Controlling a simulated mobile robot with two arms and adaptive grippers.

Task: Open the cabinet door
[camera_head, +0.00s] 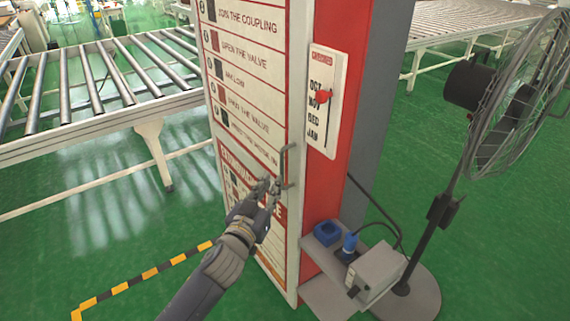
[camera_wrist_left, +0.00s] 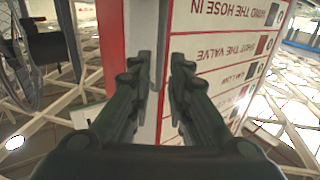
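The tall cabinet (camera_head: 292,90) has a white front door with printed instruction lines and a red side. A grey bar handle (camera_head: 284,166) stands upright near the door's right edge. My left gripper (camera_head: 270,185) is at the handle's lower part, close in front of the door. In the left wrist view its two dark fingers (camera_wrist_left: 161,75) stand apart, pointing at the cabinet's white edge, with a gap between them. The door (camera_wrist_left: 215,65) looks shut and shows upside down there. My right gripper is not in view.
A standing fan (camera_head: 520,95) and a low grey shelf with a box and blue plugs (camera_head: 350,245) are right of the cabinet. A roller conveyor (camera_head: 100,85) is at the left. Green floor (camera_head: 120,230) with a striped tape line lies open in front.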

